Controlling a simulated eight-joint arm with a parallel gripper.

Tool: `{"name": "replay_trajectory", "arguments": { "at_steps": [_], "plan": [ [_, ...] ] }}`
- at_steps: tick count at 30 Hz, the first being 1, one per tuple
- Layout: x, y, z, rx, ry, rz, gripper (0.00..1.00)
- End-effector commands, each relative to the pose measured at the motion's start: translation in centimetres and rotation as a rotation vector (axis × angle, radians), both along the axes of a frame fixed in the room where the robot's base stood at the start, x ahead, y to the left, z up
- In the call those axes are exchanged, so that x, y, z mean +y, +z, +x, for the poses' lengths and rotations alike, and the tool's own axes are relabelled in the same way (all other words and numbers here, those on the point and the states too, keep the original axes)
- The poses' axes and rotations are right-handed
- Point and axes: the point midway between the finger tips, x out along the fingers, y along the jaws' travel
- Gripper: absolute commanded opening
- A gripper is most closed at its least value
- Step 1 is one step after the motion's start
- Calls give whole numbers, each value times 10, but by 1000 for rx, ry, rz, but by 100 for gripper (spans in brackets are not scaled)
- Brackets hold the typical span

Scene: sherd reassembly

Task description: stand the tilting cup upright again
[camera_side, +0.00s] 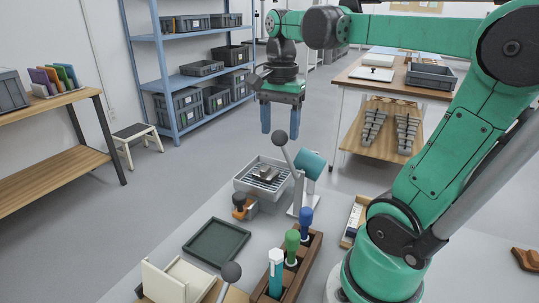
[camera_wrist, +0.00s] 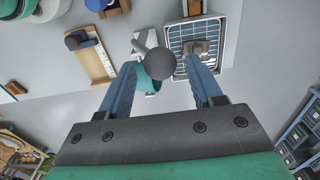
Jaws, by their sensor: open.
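A teal cup (camera_side: 313,164) leans to one side on a white stand (camera_side: 303,196). A grey lever with a ball knob (camera_side: 280,138) rises beside it. In the wrist view the teal cup (camera_wrist: 150,83) is partly covered by the grey ball knob (camera_wrist: 160,63); how the cup is joined to the stand is not clear. My gripper (camera_side: 280,121) is open with blue fingers pointing down, above and left of the cup, with nothing held. In the wrist view my gripper (camera_wrist: 162,68) has its fingers either side of the knob and cup in the picture.
A grey tray with a slotted grille (camera_side: 250,185) stands left of the stand, with a metal piece (camera_side: 265,174) on it. An orange and black tool (camera_side: 240,207), a dark green tray (camera_side: 215,243) and a wooden rack (camera_side: 316,246) of handled tools stand nearer the front.

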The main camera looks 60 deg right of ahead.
Motion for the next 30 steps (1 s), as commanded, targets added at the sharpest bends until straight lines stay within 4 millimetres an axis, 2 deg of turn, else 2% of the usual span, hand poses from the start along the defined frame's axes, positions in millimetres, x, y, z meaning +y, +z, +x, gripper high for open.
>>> {"name": "replay_trajectory", "arguments": {
  "at_steps": [11, 30],
  "plan": [
    [0, -25, 0, 0, 0, 0, 59],
    [0, -17, -41, 0, -2, 0, 59]
  ]
}}
